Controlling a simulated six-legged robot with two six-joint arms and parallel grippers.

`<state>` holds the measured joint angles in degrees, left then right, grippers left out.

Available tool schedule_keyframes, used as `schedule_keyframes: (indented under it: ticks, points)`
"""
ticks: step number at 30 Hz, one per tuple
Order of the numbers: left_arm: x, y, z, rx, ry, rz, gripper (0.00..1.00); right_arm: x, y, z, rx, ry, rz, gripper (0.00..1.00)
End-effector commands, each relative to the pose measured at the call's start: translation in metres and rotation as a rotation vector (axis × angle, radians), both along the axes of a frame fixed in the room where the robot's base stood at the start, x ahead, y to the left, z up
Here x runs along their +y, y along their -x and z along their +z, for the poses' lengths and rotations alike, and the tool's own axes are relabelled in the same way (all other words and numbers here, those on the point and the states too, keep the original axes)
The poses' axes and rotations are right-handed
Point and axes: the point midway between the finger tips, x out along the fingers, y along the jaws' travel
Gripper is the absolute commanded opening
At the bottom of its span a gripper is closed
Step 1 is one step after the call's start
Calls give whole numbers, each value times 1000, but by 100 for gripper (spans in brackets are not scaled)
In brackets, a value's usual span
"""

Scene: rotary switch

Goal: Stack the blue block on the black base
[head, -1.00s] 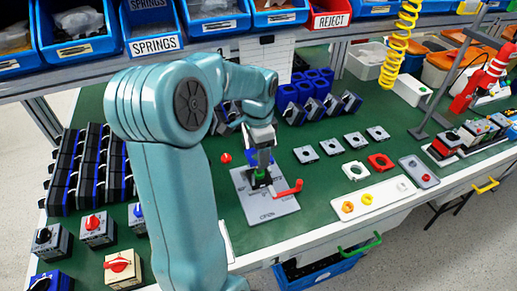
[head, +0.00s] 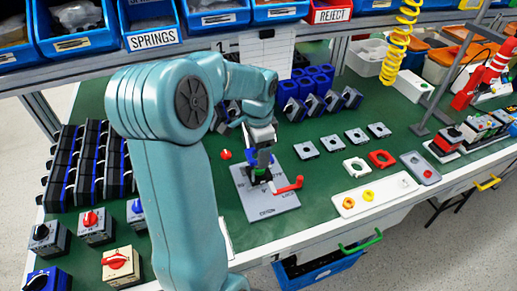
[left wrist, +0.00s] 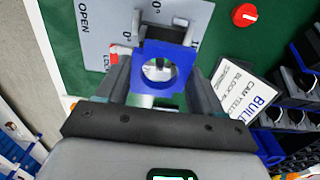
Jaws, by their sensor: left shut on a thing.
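The blue block (left wrist: 172,63), square with a round hole through its middle, sits between the fingers of my left gripper (left wrist: 155,80) in the left wrist view. In the head view my left gripper (head: 262,157) is shut on it, above the grey marked plate (head: 283,202). The plate also shows in the left wrist view (left wrist: 100,40). Dark parts (head: 257,177) sit on the plate below the gripper, beside a red lever (head: 292,186). The black base is mostly hidden, and I cannot tell whether the block touches it. My right gripper is not in view.
Several blue blocks (head: 297,88) stand behind the plate. A red knob (head: 225,154) lies left of it. Racks of black parts (head: 95,160) and switches stand at the left. Small grey plates (head: 332,142) and a white tray (head: 378,194) lie at the right.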

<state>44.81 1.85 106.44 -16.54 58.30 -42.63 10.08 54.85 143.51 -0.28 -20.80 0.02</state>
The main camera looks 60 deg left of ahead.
Motion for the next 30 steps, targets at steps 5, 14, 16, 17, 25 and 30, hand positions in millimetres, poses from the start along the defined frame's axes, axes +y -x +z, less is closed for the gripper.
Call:
schedule_keyframes:
  ticks: [5,14,16,17,25,30]
  points:
    - [0,0,-7,0,0,0,38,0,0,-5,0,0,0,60]
    - [0,0,-16,0,0,0,38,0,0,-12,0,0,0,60]
    - [0,0,-18,0,0,0,38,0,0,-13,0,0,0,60]
    - [0,0,-19,0,0,0,38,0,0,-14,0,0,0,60]
    - [0,0,-20,0,0,0,97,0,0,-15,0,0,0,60]
    - [0,0,-20,0,0,0,97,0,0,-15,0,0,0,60]
